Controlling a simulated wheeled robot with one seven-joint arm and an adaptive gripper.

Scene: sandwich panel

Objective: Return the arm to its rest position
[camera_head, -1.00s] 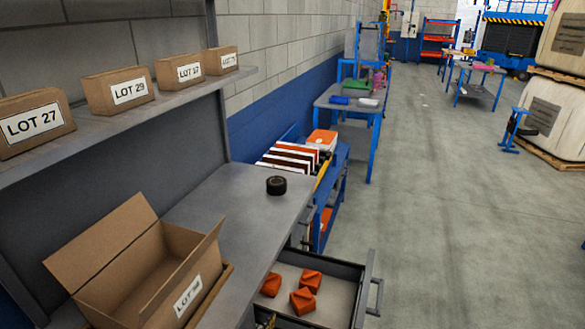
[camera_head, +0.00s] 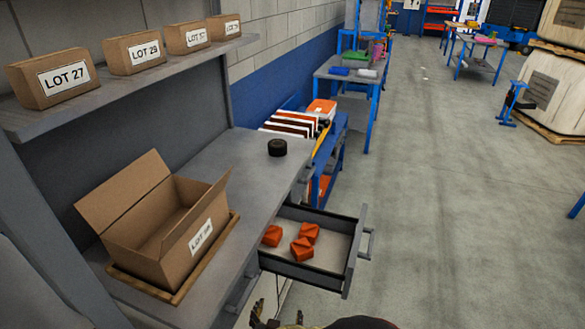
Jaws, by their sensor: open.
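My gripper (camera_head: 277,316) shows only in part at the bottom edge, just in front of the open drawer. Its jaws are apart with nothing seen between them. A dark rounded part of my arm lies to its right at the frame edge. Most of the arm is out of view. The open drawer (camera_head: 343,277) sticks out from the workbench and holds orange blocks (camera_head: 302,248). An open cardboard box (camera_head: 150,257) stands on a wooden tray (camera_head: 135,284) on the bench.
The grey workbench (camera_head: 236,172) carries a black roll (camera_head: 277,147). A shelf (camera_head: 38,118) above holds labelled boxes (camera_head: 54,78). A blue cart (camera_head: 330,150) and a blue-legged table (camera_head: 345,72) stand beyond. The floor (camera_head: 440,210) to the right is clear.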

